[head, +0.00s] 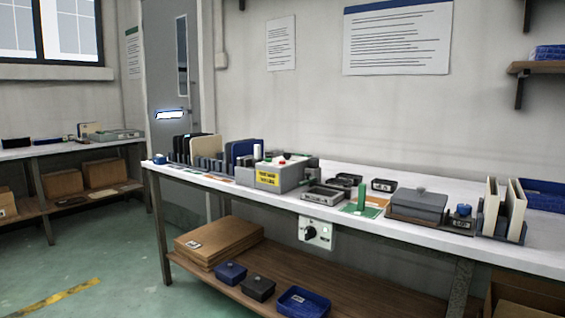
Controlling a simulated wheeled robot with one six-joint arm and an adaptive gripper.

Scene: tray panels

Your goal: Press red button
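A grey box (291,177) with a yellow label (267,179) on its front stands on the long white workbench (335,205), left of the middle of the head view. A small red spot (282,163), which looks like the red button, shows on top of this box. It is too small to tell its exact shape. Small green and white parts show close to it. My gripper and arm are not in view.
Panels in racks (192,148) stand left of the box. Open trays (325,193), a lidded grey box (418,203) and upright cream panels (514,207) stand to its right. Green floor (100,255) is clear at the left.

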